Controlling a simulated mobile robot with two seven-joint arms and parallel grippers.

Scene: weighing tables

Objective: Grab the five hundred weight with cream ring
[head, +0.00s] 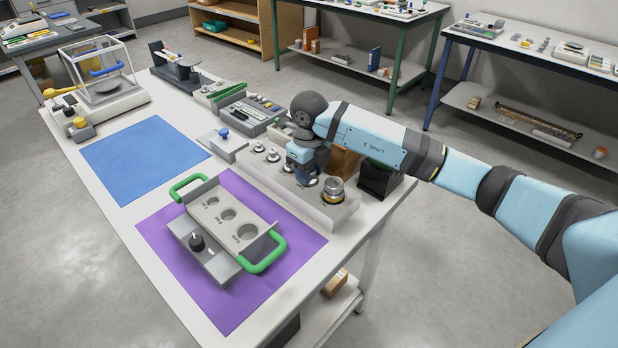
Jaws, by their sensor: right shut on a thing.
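My right gripper (305,178) points down over the grey weight block (337,213) near the table's right end. It is shut on a weight, which the fingers largely hide; I cannot read its mark or make out its ring colour. I cannot tell whether that weight is still seated or raised. A larger metal weight (333,188) with a yellowish band stands in the block just right of the gripper. Smaller metal weights (273,155) stand in the block to the left. My left gripper is out of view.
A grey carrier (205,193) with green handles and several empty round recesses sits on a purple mat (170,245). A blue mat (140,158) lies clear to its left. A dark box (378,178) stands behind the block. A glass-sided balance (100,85) is at the far left.

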